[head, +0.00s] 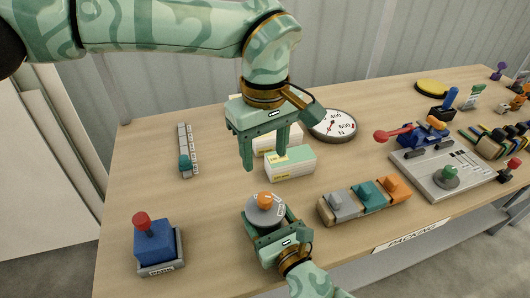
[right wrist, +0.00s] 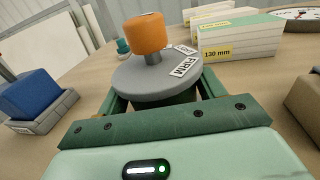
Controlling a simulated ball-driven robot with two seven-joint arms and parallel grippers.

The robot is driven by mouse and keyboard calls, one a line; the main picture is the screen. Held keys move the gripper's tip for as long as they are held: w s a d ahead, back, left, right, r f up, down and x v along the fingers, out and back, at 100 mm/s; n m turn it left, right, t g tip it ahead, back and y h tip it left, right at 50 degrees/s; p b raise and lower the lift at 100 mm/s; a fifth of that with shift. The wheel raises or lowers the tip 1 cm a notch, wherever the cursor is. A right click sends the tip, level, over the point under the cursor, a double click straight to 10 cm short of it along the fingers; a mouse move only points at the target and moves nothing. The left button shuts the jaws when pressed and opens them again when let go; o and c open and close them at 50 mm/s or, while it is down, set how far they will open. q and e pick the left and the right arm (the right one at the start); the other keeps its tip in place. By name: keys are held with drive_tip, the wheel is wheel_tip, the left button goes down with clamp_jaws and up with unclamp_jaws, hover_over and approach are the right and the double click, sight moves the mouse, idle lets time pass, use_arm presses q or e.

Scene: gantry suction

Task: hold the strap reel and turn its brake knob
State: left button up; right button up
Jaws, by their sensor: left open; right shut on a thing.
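The strap reel (head: 262,212) is a grey disc with an orange brake knob (head: 265,199) on a short stem on top. My right gripper (head: 271,223) is shut on the reel's body below the disc, one finger on each side. In the right wrist view the grey disc (right wrist: 155,82) carries white labels, one reading FIRM, and the orange knob (right wrist: 146,34) stands upright above it. The lower part of the reel is hidden by my right gripper. My left gripper (head: 266,160) is open and empty, fingers pointing down, above and behind the knob and apart from it.
White-and-green boxes (head: 291,164) and a round dial (head: 333,125) stand behind. A blue block with a red knob (head: 156,243) is at left. A tray of coloured switches (head: 364,200) and a grey control panel (head: 440,172) are at right.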

drive_tip(key=o, duration=1.6)
drive_tip(key=shift+o, duration=0.2)
